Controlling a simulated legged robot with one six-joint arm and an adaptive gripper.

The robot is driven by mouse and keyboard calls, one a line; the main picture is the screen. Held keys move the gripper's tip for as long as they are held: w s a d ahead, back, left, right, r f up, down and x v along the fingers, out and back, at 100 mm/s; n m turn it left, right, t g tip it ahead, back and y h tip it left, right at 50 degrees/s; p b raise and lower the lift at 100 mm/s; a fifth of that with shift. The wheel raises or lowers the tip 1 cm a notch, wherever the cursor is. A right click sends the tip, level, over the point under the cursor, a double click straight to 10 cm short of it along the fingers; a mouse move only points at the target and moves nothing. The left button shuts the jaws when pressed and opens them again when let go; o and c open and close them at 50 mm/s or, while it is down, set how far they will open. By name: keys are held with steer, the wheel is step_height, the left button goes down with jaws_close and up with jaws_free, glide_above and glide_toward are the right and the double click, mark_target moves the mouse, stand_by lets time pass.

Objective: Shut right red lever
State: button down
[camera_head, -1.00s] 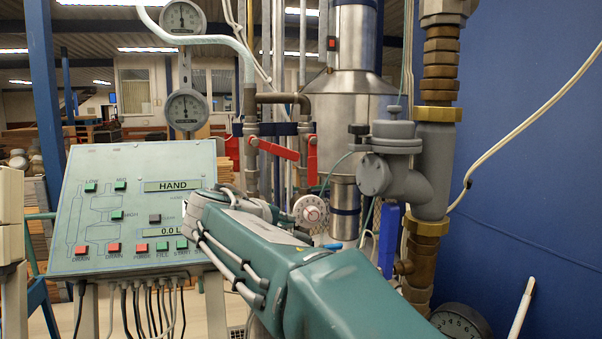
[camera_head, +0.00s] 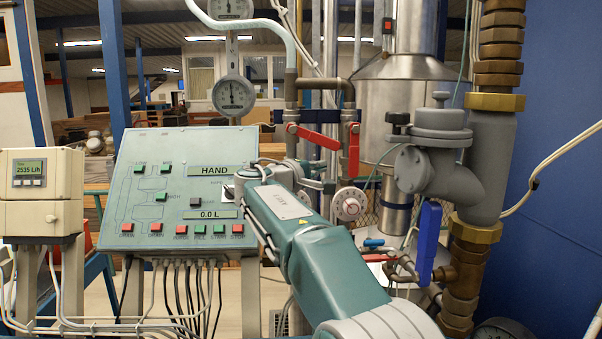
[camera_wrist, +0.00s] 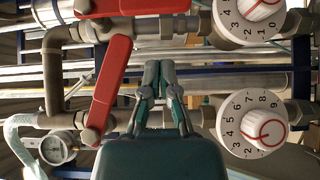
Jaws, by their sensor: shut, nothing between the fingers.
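The right red lever (camera_head: 353,151) points down along its vertical pipe in the head view. In the wrist view, which is turned sideways, it shows at the top edge (camera_wrist: 140,6), partly cut off, lying along its pipe. The left red lever (camera_head: 318,138) sticks out across from its pipe, tilted slightly down; in the wrist view it slants at left of centre (camera_wrist: 110,82). My gripper (camera_wrist: 160,68) is shut and empty, between the levers and the white dials, apart from the right lever.
White dials (camera_head: 349,204) sit below the levers; two show in the wrist view (camera_wrist: 252,124). A control panel (camera_head: 150,190) stands at left. A grey valve (camera_head: 425,165) and a blue lever (camera_head: 428,240) are at right. Round gauges (camera_head: 234,96) hang above.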

mark_target(354, 150)
steer(key=d, duration=0.2)
steer(key=w+d, duration=0.2)
steer(key=d, duration=0.1)
steer(key=shift+d, duration=0.3)
steer(key=shift+a+f+n, duration=0.15)
steer(key=shift+a+n, duration=0.05)
steer(key=shift+n, duration=0.1)
steer(key=shift+d, duration=0.15)
